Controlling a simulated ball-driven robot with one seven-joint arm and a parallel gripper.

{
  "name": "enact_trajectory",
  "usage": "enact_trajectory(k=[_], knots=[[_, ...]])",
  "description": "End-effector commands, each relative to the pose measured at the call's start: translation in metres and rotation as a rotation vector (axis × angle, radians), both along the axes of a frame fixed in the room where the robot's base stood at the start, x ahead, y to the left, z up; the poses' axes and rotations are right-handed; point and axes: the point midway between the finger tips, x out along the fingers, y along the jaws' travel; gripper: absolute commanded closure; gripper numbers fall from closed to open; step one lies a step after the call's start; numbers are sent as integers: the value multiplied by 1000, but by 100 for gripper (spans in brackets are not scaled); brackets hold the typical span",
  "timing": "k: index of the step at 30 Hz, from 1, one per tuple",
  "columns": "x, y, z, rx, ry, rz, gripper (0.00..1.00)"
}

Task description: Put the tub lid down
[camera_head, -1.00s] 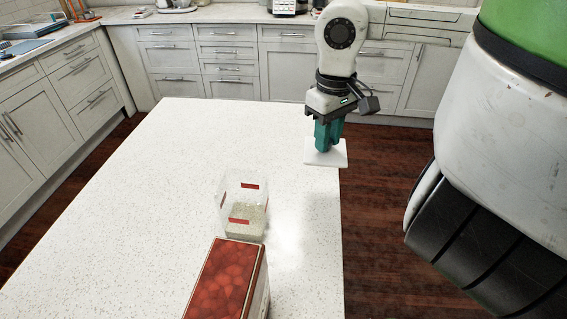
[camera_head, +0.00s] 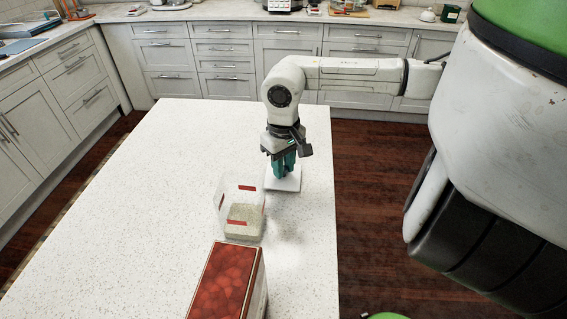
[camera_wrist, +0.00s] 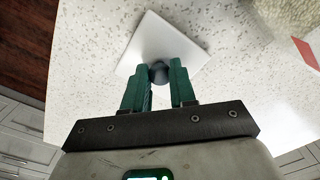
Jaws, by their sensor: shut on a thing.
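The tub lid (camera_head: 283,182) is a white square plate with a dark round knob. My gripper (camera_head: 284,170) points down with its teal fingers shut on the lid's knob. In the wrist view the lid (camera_wrist: 160,42) lies beyond the fingertips, with the knob between the two fingers (camera_wrist: 161,75). The lid is at or just above the white speckled worktop; I cannot tell whether it touches. The clear open tub (camera_head: 243,212) with red labels and grainy contents stands just left of the lid.
A red-topped box (camera_head: 226,280) stands in front of the tub. The worktop (camera_head: 160,190) is clear to the left and behind. Its right edge is close to the lid's right, with the wooden floor (camera_head: 375,200) beyond.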

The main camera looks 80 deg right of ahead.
Motion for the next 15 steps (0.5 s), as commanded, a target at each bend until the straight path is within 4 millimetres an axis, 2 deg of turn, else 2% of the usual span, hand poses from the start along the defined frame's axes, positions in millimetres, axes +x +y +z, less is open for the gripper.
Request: enact_trajectory(k=[12, 13, 15], knots=[[0, 0, -5, -1, 1, 1, 100], [0, 0, -4, 0, 0, 1, 72], [0, 0, -3, 0, 0, 1, 66]])
